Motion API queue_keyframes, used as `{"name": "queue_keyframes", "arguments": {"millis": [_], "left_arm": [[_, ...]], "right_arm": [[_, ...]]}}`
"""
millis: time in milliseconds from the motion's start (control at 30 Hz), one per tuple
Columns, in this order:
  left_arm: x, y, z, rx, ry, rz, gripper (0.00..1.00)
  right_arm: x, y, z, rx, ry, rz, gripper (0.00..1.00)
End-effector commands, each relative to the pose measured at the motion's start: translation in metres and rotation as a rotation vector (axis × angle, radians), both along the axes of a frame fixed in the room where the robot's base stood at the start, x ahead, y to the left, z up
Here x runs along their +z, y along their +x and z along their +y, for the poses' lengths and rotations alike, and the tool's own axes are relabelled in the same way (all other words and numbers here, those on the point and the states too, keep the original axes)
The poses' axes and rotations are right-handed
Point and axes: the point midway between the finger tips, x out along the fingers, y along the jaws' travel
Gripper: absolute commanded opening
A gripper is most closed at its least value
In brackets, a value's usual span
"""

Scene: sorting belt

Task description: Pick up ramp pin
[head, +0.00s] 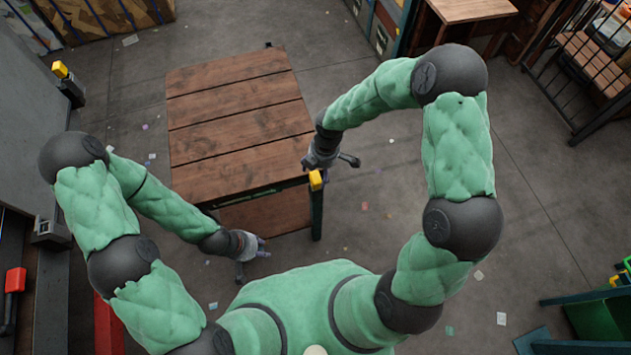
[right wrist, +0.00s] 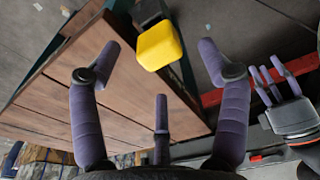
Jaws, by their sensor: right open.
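In the right wrist view the yellow block (right wrist: 158,47) lies between the spread fingertips, towards the top of the picture. My right gripper (head: 335,162) is open and empty right by the pin; its purple fingers (right wrist: 160,62) do not appear to touch it. My left gripper (head: 254,256) is near the table's front left, low and apart from the pin. Its fingers look spread and empty, and it also shows in the right wrist view (right wrist: 272,82).
The plank-topped table (head: 235,110) has a bare top. A second yellow-topped post (head: 62,72) stands at the far left. A dark railing (head: 595,85) and a wooden bench (head: 470,10) are at the upper right. Small scraps litter the open floor.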

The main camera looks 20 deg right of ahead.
Motion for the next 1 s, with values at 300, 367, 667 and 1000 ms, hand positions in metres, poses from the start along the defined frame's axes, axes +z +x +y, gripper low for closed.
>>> {"name": "queue_keyframes", "arguments": {"millis": [300, 367, 667, 1000], "left_arm": [[-0.001, 0.000, 0.000, 0.000, 0.000, -0.001, 0.40], [-0.002, 0.000, 0.000, 0.000, 0.000, -0.001, 0.40], [-0.001, 0.000, 0.000, 0.000, 0.000, -0.001, 0.40], [-0.002, 0.000, 0.000, 0.000, 0.000, -0.001, 0.40]], "right_arm": [[-0.041, 0.003, 0.009, -0.001, 0.000, 0.004, 0.76], [-0.045, 0.003, 0.009, 0.000, 0.000, 0.002, 0.76], [-0.049, 0.004, 0.010, -0.001, 0.001, 0.000, 0.76], [-0.049, 0.003, 0.010, 0.000, 0.001, 0.001, 0.00]]}}
